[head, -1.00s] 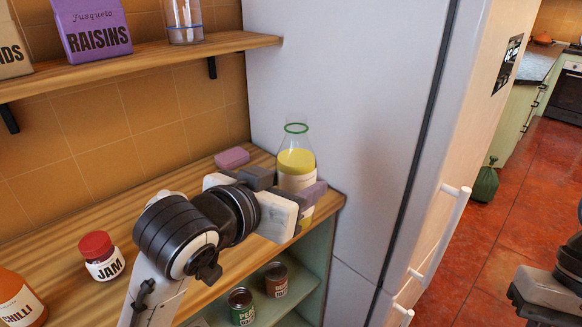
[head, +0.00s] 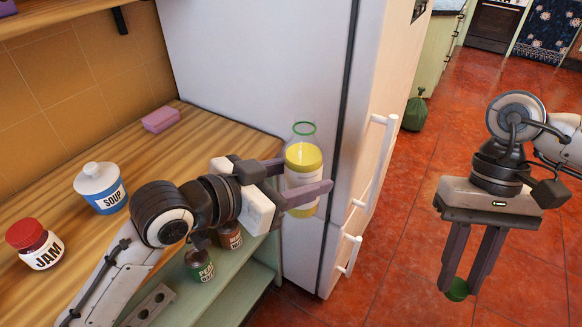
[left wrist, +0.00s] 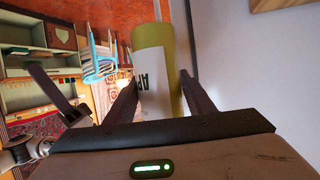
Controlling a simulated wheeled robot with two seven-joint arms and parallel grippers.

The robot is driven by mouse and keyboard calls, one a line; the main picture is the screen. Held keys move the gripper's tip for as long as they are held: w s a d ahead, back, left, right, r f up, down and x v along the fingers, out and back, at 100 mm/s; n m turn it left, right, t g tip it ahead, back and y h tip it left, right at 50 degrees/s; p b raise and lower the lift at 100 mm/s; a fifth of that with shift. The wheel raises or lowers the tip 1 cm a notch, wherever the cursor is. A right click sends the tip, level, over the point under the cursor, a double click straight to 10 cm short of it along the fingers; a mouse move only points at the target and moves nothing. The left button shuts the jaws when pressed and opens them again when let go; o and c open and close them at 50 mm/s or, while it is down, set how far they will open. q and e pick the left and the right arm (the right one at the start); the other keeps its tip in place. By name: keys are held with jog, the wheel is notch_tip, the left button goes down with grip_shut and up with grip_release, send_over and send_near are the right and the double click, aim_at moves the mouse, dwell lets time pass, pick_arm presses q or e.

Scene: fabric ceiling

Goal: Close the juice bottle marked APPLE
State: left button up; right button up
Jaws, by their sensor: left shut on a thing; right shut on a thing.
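The juice bottle (head: 303,163) is clear glass with yellow juice, a pale label and an open mouth with a green rim. My left gripper (head: 306,182) is shut around its body, holding it upright in the air past the counter's end, in front of the fridge. In the left wrist view the bottle (left wrist: 155,80) is between the fingers, and its label shows letters like "AP"; the rest is turned away. My right gripper (head: 461,285) points down at the right over the floor. It is shut on a small green cap (head: 457,290) at its fingertips.
The wooden counter (head: 60,210) holds a jam jar (head: 35,245), a soup pot (head: 101,188) and a pink block (head: 161,119). Cans stand on the shelf below. The fridge (head: 260,60) with its white handles is close behind the bottle. Open red floor lies between the grippers.

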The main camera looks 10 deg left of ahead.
dwell(0.3)
jog(key=w+a+r+m+t+y, duration=0.2)
jog(key=w+a+r+m+y, duration=0.1)
jog(key=w+a+r+m, duration=0.7)
notch_tip(320, 180, up, 16)
jog(key=m+t+y, duration=0.1)
jog(key=m+t, duration=0.3)
jog(key=m, duration=0.8)
send_over(301, 116)
jog(key=d, duration=0.2)
jog(key=shift+s+a+r, duration=0.1)
jog(key=shift+s+a, duration=0.05)
jog(key=shift+s, duration=0.2)
jog(key=shift+f, duration=2.05)
jog(key=shift+r, duration=0.1)
jog(key=shift+f, duration=0.9)
